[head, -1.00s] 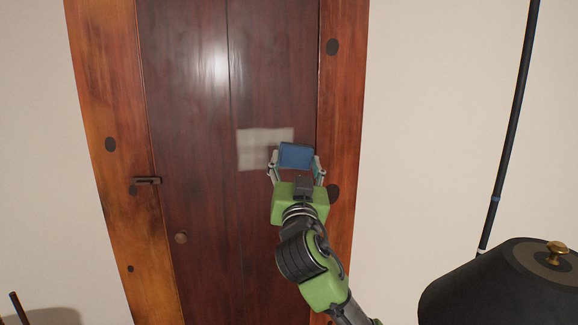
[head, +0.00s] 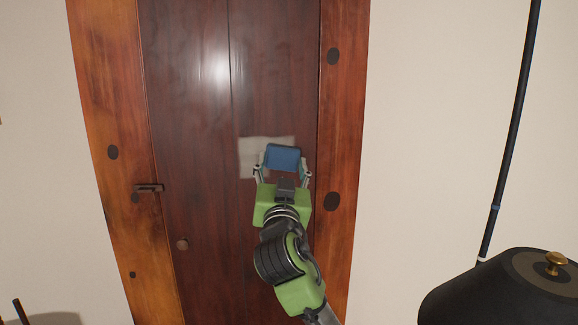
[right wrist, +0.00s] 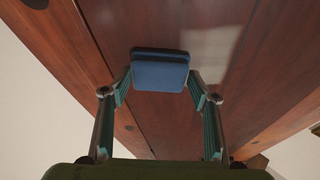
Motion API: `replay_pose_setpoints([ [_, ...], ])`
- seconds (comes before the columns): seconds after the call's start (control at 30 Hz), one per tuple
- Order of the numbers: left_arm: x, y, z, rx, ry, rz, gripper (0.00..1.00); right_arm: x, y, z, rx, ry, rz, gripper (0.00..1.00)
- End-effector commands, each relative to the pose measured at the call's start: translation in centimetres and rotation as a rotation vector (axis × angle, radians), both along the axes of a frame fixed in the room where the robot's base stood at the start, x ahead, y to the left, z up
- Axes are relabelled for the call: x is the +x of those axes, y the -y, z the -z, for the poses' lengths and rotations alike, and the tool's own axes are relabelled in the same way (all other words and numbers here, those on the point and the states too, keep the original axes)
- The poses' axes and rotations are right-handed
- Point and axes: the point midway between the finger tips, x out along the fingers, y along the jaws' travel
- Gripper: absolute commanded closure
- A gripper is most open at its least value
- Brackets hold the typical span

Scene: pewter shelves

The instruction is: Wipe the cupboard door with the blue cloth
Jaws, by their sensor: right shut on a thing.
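The cupboard door (head: 195,120) is dark reddish-brown wood with a pale, squarish patch (head: 250,155) right of its middle. The patch also shows in the right wrist view (right wrist: 210,50). My right gripper (head: 283,160) is shut on the blue cloth (head: 284,156), which looks like a folded pad. The cloth is in front of the right part of the patch and hides some of it. In the right wrist view the cloth (right wrist: 160,73) sits between both fingertips, close to the door; I cannot tell whether it touches. My left gripper is not in view.
An orange-brown wooden frame (head: 343,120) surrounds the door, with a dark latch (head: 148,188) at left and a small round knob (head: 182,243). A black lampshade (head: 500,295) and a dark slanted pole (head: 512,130) stand at the right.

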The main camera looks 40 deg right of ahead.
Motion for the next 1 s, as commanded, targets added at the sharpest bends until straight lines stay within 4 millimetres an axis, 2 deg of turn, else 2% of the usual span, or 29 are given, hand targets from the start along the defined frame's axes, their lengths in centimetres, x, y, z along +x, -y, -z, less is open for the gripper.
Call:
replay_pose_setpoints([
  [0.3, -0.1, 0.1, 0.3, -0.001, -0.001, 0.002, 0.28, 1.6, -2.0, 0.2, 0.005, 0.000, -0.004, 0.65],
  [0.63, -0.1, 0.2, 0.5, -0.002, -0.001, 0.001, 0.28, 2.4, -3.1, 0.1, 0.001, -0.001, -0.002, 0.65],
  [1.0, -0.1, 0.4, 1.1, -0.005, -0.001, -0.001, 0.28, 4.4, -5.2, 0.1, 0.001, -0.001, -0.002, 0.65],
])
